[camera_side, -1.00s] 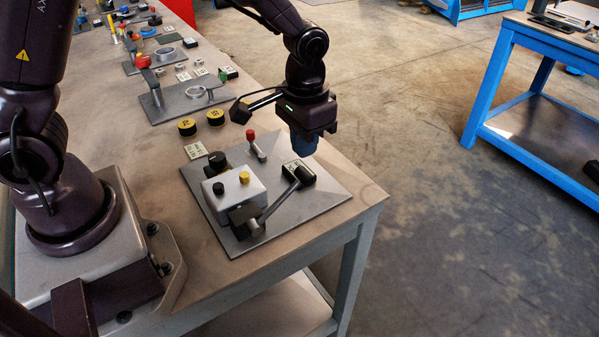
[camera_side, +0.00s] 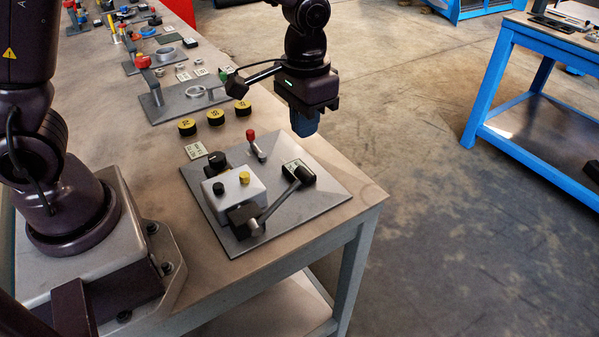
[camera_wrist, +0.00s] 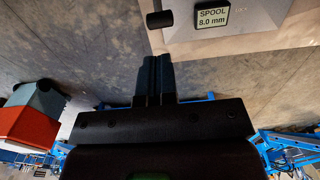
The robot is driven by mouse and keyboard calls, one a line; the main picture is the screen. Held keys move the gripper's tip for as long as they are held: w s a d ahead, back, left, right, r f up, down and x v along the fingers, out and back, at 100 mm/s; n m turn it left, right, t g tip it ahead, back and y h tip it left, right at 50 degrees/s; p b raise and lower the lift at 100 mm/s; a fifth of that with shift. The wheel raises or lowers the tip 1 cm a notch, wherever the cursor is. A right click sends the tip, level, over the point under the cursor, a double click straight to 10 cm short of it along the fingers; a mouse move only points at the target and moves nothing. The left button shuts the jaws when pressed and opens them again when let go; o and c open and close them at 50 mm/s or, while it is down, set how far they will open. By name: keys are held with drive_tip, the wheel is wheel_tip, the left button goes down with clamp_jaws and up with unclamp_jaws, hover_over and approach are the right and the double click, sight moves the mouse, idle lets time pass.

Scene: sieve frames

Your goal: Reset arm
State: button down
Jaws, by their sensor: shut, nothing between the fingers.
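My gripper (camera_side: 304,124) is raised above the far edge of the workbench in the side view, apart from everything on it. Its blue fingers are together and empty; they also show side by side in the wrist view (camera_wrist: 154,75). Below it a grey plate (camera_side: 305,221) carries a box with black and yellow buttons (camera_side: 238,192), a red-tipped toggle (camera_side: 254,141), a black knob (camera_side: 217,160) and a dark lever (camera_side: 275,207) slanting up to the right. In the wrist view a label reading "SPOOL 8.0 mm" (camera_wrist: 212,14) shows at the top.
Several black-and-yellow round pieces (camera_side: 215,117) stand on the bench behind the plate. A blue-framed table (camera_side: 495,85) stands at the right, with open floor between.

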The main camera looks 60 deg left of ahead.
drive_tip(key=s+a+r+t, duration=0.2)
drive_tip(key=s+r, duration=0.5)
drive_tip(key=s, duration=0.1)
drive_tip(key=s+a+r+t, duration=0.3)
drive_tip(key=s+r, duration=0.3)
drive_tip(key=s, duration=0.2)
drive_tip(key=shift+a+r+t, duration=0.25)
drive_tip(key=shift+r+t, duration=0.05)
drive_tip(key=shift+r, duration=0.05)
